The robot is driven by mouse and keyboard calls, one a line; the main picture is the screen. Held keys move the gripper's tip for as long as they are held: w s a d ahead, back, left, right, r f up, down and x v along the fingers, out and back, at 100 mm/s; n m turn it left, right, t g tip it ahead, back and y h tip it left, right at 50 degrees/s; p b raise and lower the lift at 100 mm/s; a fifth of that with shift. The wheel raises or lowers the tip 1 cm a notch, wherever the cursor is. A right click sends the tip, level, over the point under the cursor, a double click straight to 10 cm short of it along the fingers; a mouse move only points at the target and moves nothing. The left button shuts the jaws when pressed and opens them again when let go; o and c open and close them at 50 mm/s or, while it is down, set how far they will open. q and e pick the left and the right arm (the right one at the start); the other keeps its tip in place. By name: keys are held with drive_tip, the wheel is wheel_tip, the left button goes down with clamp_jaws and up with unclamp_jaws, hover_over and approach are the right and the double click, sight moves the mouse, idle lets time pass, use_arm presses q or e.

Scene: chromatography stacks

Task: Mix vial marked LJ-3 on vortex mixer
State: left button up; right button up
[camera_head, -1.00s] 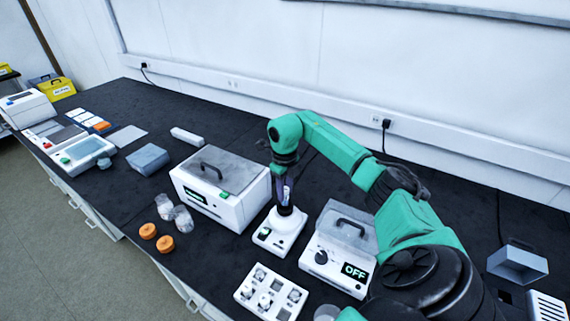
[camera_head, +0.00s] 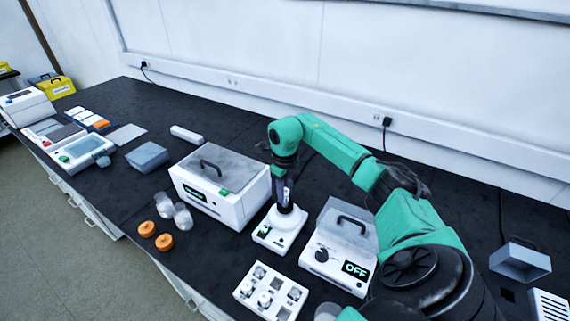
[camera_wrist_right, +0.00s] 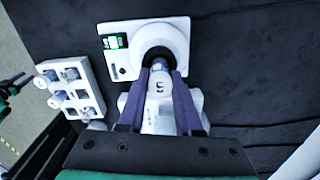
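The vortex mixer (camera_head: 280,237) is a small white device with a dark cup on top and a green display. It stands on the black bench and also shows in the wrist view (camera_wrist_right: 176,40). My right gripper (camera_head: 284,197) points down directly over it. In the wrist view, my right gripper (camera_wrist_right: 159,80) is shut on a vial (camera_wrist_right: 160,112) with a white cap bearing a dark mark. The full label cannot be read. The vial's lower end is at the mixer's dark cup; contact is hard to tell.
A white vial rack (camera_head: 270,292) with several vials stands in front of the mixer. A lidded white box (camera_head: 222,190) is close on the left, and a device reading OFF (camera_head: 338,250) close on the right.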

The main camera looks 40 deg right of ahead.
drive_tip(key=c, duration=0.4)
